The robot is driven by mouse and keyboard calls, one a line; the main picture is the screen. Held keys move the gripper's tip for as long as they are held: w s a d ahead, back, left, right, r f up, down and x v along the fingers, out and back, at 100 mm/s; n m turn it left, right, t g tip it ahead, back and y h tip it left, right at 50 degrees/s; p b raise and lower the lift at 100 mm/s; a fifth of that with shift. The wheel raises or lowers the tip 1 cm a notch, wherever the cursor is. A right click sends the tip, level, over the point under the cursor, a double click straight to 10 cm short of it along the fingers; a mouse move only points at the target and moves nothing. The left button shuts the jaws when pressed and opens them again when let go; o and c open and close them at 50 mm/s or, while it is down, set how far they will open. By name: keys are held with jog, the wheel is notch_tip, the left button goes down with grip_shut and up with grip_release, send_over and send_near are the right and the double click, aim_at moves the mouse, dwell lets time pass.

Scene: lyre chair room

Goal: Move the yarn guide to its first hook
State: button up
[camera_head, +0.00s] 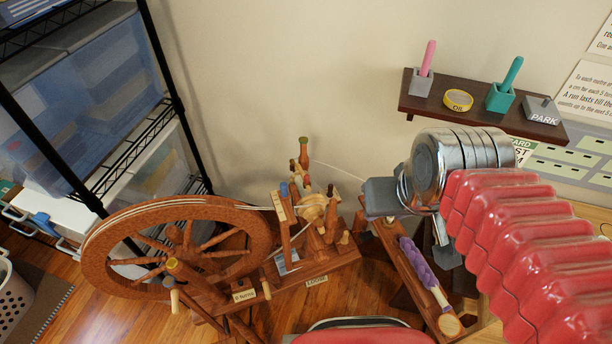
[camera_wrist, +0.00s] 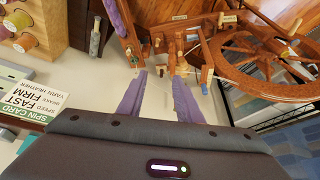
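The wooden spinning wheel (camera_head: 180,235) stands on the floor at centre left. Its bobbin and flyer (camera_head: 312,207) sit at the right of the wheel and also show ahead of my gripper in the wrist view (camera_wrist: 178,62). The yarn guide and the separate hooks are too small to tell apart. A thin pale yarn (camera_head: 345,170) runs from the flyer area toward my gripper (camera_head: 375,197).
A dark wall shelf (camera_head: 470,108) holds several small items at upper right. A wooden rail with purple fibre (camera_head: 418,262) lies below my gripper. A black wire rack (camera_head: 150,130) with bins stands at left. The wall between rack and shelf is clear.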

jog(key=w+a+f+n+g, duration=0.1)
jog(key=w+a+f+g, duration=0.15)
jog(key=w, duration=0.45)
jog(key=w+a+f+n+g, duration=0.1)
jog(key=w+a+f+n, duration=0.15)
jog(key=w, duration=0.35)
jog(key=n+g, duration=0.1)
jog(key=n, duration=0.6)
send_over(307, 176)
jog(key=shift+m, duration=0.25)
notch_tip(307, 176, down, 4)
jog(key=shift+w+f, duration=0.1)
jog(key=shift+f, duration=0.1)
notch_tip(307, 176, down, 14)
jog(key=shift+r, duration=0.1)
